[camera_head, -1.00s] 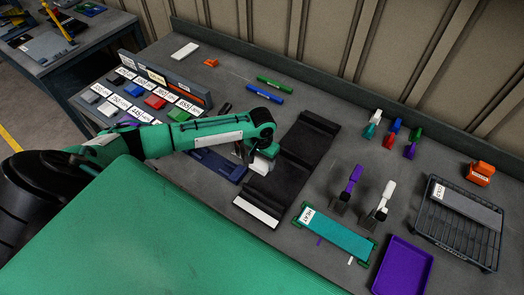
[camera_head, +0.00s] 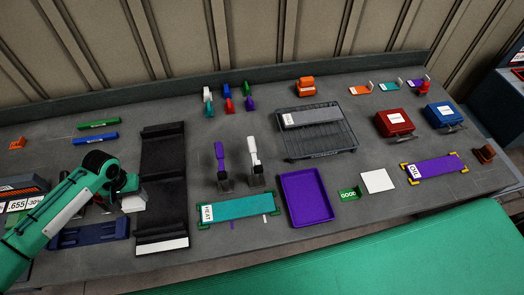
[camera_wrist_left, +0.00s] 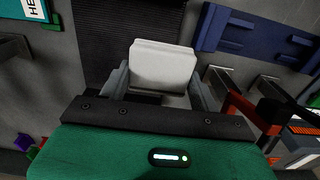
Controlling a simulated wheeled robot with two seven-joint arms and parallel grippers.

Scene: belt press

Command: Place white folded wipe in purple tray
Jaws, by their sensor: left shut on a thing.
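My left gripper (camera_head: 131,190) is shut on the white folded wipe (camera_head: 134,203), near the left edge of the long black panel in the head view. In the left wrist view the wipe (camera_wrist_left: 163,66) stands up between the two grey fingers of the gripper (camera_wrist_left: 160,82). The purple tray (camera_head: 287,205) lies flat and empty on the bench, well to the right of my left gripper. My right gripper is not in view.
Between wipe and tray lie the black panel (camera_head: 162,185), the teal HEAT plate (camera_head: 240,208), and upright purple (camera_head: 219,155) and white (camera_head: 252,148) handled clamps. A wire rack (camera_head: 340,142) stands behind the tray. A green block (camera_head: 349,194) and white square (camera_head: 378,181) lie to its right.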

